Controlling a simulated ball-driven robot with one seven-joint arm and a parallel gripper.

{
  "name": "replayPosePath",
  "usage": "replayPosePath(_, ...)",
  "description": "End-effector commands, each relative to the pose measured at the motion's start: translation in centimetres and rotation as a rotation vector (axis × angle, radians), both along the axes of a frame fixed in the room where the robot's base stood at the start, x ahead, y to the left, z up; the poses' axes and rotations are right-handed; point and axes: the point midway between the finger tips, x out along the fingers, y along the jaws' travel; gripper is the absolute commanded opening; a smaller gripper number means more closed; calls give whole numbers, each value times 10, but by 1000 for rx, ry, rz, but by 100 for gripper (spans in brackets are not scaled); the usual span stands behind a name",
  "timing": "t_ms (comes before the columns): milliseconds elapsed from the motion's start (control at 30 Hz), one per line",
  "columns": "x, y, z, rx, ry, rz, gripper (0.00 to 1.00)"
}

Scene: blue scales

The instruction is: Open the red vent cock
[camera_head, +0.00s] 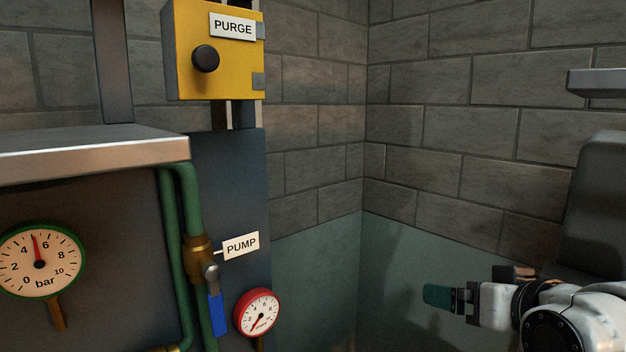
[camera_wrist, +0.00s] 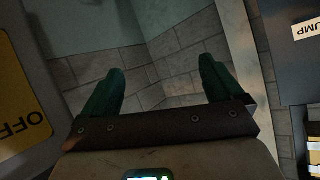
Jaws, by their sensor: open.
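No red vent cock shows in either view. The cock that shows in the head view is a brass valve (camera_head: 199,252) with a blue lever (camera_head: 216,313) hanging down, beside a PUMP label (camera_head: 241,246). My gripper (camera_head: 450,298) is at the lower right of the head view, well to the right of this valve. In the wrist view my gripper (camera_wrist: 160,70) has its two green fingers wide apart, with nothing between them and grey blocks behind.
A yellow PURGE box (camera_head: 214,50) with a black knob is mounted above. A metal shelf (camera_head: 90,150) juts out at left, over a green-rimmed gauge (camera_head: 40,262). A red gauge (camera_head: 256,312) sits near the lever. A yellow OFF sign (camera_wrist: 20,105) shows at the wrist view's left.

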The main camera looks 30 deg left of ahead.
Motion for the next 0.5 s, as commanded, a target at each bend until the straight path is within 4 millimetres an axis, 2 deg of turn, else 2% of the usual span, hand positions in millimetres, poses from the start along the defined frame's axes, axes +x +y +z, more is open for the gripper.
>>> replayPosePath(33, 3, 21, 40, 22, -44, 41, 94)
replayPosePath(167, -3, 66, 129, 74, -128, 137, 94)
replayPosePath(200, -8, 79, 157, 90, -156, 168, 94)
replayPosePath(267, -18, 96, 198, 112, -194, 213, 94)
replayPosePath(300, -26, 108, 226, 126, -220, 244, 94)
replayPosePath(367, -42, 123, 268, 147, -258, 289, 94)
replayPosePath(400, -54, 131, 296, 161, -283, 319, 94)
replayPosePath(500, -87, 149, 361, 194, -344, 392, 94)
